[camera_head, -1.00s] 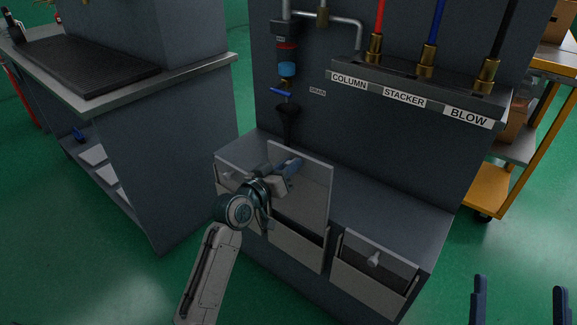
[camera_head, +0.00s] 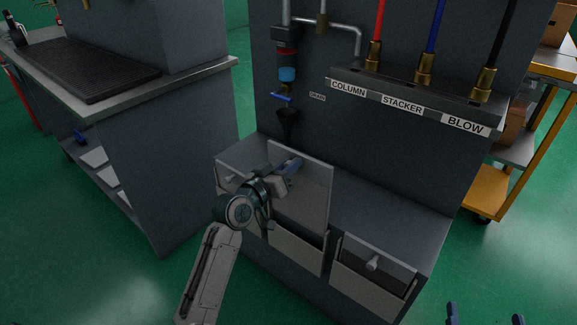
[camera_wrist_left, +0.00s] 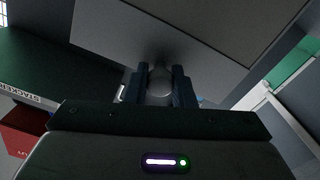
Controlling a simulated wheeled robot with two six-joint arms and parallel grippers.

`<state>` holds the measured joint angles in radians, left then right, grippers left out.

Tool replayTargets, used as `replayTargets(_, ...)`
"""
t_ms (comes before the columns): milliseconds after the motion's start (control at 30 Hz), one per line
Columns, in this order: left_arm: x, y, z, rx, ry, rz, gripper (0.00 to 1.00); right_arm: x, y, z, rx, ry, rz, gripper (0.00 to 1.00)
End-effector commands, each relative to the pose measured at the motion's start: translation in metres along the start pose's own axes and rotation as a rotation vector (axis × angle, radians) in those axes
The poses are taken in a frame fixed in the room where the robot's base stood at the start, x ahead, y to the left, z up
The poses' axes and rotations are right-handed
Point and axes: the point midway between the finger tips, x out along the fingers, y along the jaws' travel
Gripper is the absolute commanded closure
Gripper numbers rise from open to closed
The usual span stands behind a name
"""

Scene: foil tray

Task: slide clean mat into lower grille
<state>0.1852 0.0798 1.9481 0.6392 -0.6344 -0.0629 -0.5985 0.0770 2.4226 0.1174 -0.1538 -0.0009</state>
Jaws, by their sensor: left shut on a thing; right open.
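My left gripper (camera_head: 289,168) is shut on the round knob (camera_wrist_left: 160,82) of a flat grey panel (camera_head: 314,190). The panel stands nearly upright above a slot in the front of the low grey cabinet, and its broad face fills the top of the left wrist view (camera_wrist_left: 190,25). I cannot tell whether its lower edge is inside the slot. My right gripper (camera_head: 485,317) is open and empty at the bottom right edge, with only its fingertips showing. I cannot tell a clean mat or a grille apart from these panels and slots.
A panel with a knob (camera_head: 372,262) stands in the right slot, and another knobbed panel (camera_head: 230,178) is at the left. Pipes and a labelled hose rail (camera_head: 405,103) are on the wall behind. A workbench (camera_head: 150,115) stands left, a yellow cart (camera_head: 505,185) right.

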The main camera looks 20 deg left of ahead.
Motion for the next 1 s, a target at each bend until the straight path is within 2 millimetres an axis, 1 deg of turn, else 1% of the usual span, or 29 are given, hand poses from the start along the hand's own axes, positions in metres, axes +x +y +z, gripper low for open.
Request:
replayTargets(467,0.0,0.003,-0.008,-0.001,0.001,0.001,1.0,-0.014,-0.002,0.034,0.027,-0.195,0.001,0.02)
replayTargets(1000,0.0,0.006,-0.015,-0.001,0.001,0.001,1.0,-0.037,-0.005,0.071,0.054,-0.408,-0.001,0.02)
